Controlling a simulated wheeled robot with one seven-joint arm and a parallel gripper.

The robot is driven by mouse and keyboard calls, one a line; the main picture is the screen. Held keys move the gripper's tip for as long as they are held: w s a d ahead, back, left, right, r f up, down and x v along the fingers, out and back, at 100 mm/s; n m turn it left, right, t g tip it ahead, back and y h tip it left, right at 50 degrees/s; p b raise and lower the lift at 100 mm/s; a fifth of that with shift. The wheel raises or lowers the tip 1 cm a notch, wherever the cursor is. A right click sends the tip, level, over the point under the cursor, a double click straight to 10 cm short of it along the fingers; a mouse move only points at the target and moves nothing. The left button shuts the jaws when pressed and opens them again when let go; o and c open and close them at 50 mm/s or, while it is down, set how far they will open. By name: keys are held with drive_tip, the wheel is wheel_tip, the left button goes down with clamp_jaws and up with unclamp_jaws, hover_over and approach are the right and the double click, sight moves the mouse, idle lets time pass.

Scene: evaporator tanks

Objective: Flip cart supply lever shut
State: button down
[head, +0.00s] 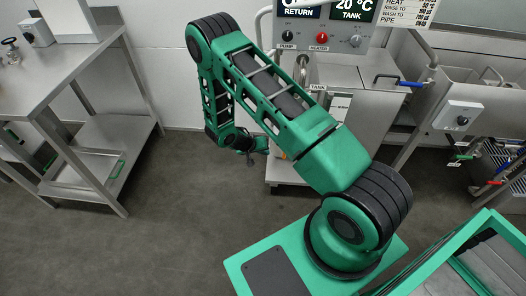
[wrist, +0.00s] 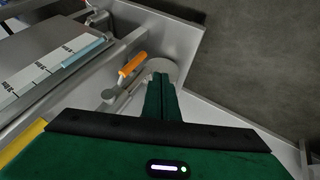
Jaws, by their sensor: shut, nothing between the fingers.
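A lever with an orange grip (wrist: 132,64) shows in the wrist view, on a metal fitting beside a grey frame; it slants up and to the right. My gripper (wrist: 161,80) has its two green fingers together and empty. Its tips appear just right of the orange grip; I cannot tell whether they touch it. In the head view my gripper (head: 258,147) is small, in front of the steel cart (head: 285,172) under the control panel. A bit of orange (head: 281,154) shows next to it there, partly hidden by my arm.
The control panel (head: 318,40) has a pump knob, a red heater knob and a display. A blue-handled lever (head: 411,84) sits on the tank to the right. A steel table (head: 62,75) stands at left. A green-rimmed crate (head: 452,245) is at lower right. The floor at left is clear.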

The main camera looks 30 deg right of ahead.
drive_tip(key=d+f, duration=0.4)
drive_tip(key=d, duration=0.2)
drive_tip(key=shift+s+d+f, duration=0.15)
drive_tip(key=shift+s+d, duration=0.2)
drive_tip(key=shift+d, duration=0.05)
